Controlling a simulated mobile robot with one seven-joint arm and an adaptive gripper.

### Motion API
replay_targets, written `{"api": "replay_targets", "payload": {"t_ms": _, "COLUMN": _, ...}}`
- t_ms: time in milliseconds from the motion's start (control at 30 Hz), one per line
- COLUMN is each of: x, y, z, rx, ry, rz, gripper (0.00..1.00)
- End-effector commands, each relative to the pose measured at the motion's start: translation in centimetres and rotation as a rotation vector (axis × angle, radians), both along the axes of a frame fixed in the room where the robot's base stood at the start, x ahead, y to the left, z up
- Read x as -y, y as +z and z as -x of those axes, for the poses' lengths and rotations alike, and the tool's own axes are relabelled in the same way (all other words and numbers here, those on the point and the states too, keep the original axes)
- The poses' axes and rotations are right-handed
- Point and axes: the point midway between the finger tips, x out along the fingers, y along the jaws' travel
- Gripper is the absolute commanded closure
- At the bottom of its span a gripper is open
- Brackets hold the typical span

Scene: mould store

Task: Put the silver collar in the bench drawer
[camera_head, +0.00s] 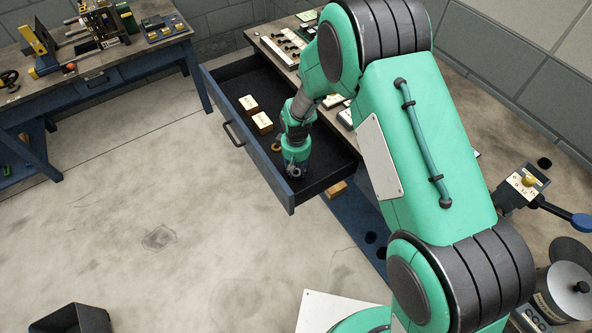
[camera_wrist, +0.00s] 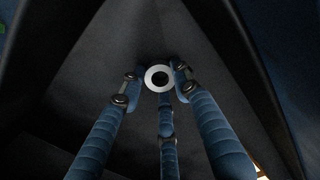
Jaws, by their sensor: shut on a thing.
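The silver collar (camera_wrist: 148,77) is a small pale ring with a dark hole, seen in the wrist view between the tips of my fingers. My gripper (camera_wrist: 158,82) is shut on it, with the blue fingers around it. The bench drawer (camera_head: 235,135) is pulled open in the head view and has a dark inside. My gripper (camera_head: 294,172) is over the front right part of the drawer. In the wrist view the dark drawer floor (camera_wrist: 118,50) lies beyond the collar. I cannot tell how high the collar is above it.
Two small light-topped blocks (camera_head: 249,103) (camera_head: 262,122) lie in the drawer, behind and left of my gripper. The drawer's blue front wall (camera_head: 270,173) stands close by. A blue workbench (camera_head: 90,80) with tools is at the left. A dark bin (camera_head: 75,318) sits on the floor.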

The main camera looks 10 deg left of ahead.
Motion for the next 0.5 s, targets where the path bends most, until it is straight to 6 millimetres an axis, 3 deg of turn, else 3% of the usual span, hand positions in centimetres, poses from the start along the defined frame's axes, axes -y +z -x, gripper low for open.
{"api": "replay_targets", "payload": {"t_ms": 167, "x": 0.01, "y": -0.31, "z": 0.01, "rx": 0.000, "ry": 0.000, "rz": 0.000, "gripper": 0.98}}
{"api": "replay_targets", "payload": {"t_ms": 200, "x": 0.01, "y": -0.32, "z": 0.02, "rx": 0.000, "ry": 0.000, "rz": 0.000, "gripper": 0.65}}
{"api": "replay_targets", "payload": {"t_ms": 267, "x": 0.01, "y": -0.30, "z": 0.02, "rx": 0.000, "ry": 0.000, "rz": 0.000, "gripper": 0.53}}
{"api": "replay_targets", "payload": {"t_ms": 500, "x": 0.01, "y": -0.28, "z": 0.01, "rx": 0.000, "ry": 0.000, "rz": 0.000, "gripper": 0.50}}
